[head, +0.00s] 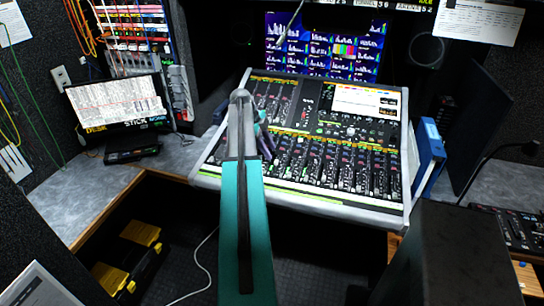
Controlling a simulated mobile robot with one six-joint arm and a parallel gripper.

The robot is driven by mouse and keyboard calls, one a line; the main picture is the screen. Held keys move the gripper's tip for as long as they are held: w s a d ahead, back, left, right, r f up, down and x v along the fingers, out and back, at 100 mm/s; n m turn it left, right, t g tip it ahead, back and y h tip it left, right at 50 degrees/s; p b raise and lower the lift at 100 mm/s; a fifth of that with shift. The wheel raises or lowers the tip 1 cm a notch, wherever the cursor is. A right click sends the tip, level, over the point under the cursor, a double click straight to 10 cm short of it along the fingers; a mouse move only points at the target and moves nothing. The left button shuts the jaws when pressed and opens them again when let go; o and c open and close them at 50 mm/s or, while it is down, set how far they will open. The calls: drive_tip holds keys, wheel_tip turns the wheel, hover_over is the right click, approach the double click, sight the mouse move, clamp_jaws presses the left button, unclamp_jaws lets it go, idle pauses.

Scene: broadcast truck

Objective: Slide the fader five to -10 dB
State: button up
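The mixing console (300,205) stands in the middle of the desk, with a pale frame and a sloped dark panel. A row of channel strips with faders (335,172) runs along its front part. Fader five cannot be picked out; the numbers and dB marks are too small to read. My teal and grey arm reaches up over the console's left part and hides some strips there. My gripper (265,145) shows only in part, just right of the arm, over the left strips. Its fingertips are not clear, and I cannot tell whether it touches a fader.
A wide screen (325,45) stands behind the console. A small monitor (118,103) is on the left desk, below a patch panel with orange cables. A blue box (428,150) stands right of the console. A yellow and black case (130,262) is on the floor at left.

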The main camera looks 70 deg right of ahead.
drive_tip(key=b+v, duration=0.2)
drive_tip(key=v, duration=0.6)
drive_tip(key=shift+r, duration=0.1)
idle(0.5)
